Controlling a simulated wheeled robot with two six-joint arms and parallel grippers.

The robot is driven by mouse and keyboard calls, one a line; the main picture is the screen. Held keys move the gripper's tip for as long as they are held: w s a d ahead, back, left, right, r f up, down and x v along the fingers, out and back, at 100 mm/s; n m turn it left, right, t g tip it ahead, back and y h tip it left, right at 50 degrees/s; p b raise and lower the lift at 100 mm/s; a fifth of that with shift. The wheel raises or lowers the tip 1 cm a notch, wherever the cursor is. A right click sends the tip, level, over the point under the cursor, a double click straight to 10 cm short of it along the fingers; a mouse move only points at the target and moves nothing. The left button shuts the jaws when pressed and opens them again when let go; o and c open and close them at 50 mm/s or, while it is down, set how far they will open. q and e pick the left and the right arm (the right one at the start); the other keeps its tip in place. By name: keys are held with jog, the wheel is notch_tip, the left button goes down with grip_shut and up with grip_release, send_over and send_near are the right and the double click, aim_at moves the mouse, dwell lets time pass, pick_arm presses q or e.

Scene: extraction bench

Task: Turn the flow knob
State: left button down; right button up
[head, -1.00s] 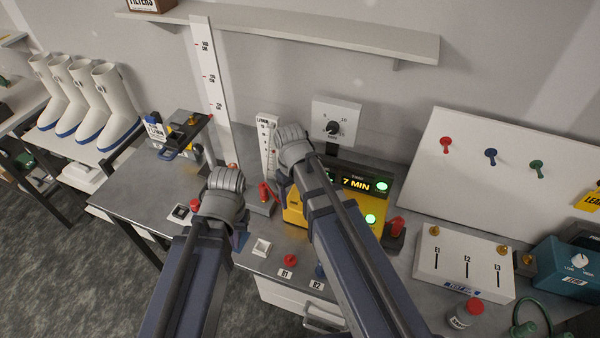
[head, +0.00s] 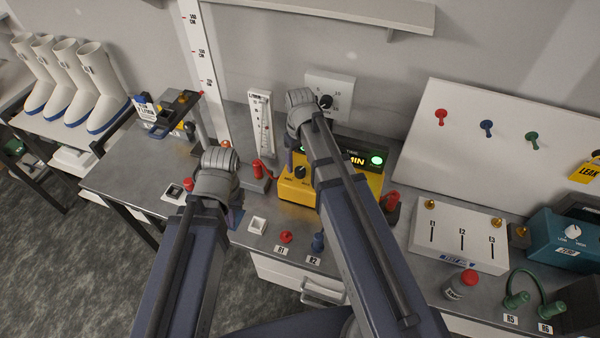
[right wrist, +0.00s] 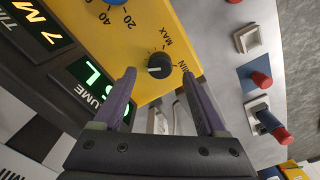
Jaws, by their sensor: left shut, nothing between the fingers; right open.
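The black knob with MIN and MAX marks and a white pointer line (right wrist: 160,65) sits on the yellow face of the unit (head: 292,192). The knob also shows in the head view (head: 300,172). A label reading flow is not legible to me. My right gripper (right wrist: 158,76) is open. Its fingertips stand to either side of the knob's picture position, with the knob between them in view; whether they touch it I cannot tell. In the head view the right wrist hides most of that gripper. My left gripper (head: 236,216) is shut and empty, low over the bench, mostly hidden by its wrist.
A blue knob (right wrist: 115,2) sits near the black one. A white flow-tube gauge (head: 261,125) and a red-handled fitting (head: 259,172) stand left of the yellow unit. A red-topped post (head: 391,202) stands right of it. Buttons (head: 286,237) line the bench front.

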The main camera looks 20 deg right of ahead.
aim_at(300, 169)
notch_tip(300, 169, down, 3)
jog(key=shift+f+b, duration=0.2)
jog(key=shift+b, duration=1)
grip_shut()
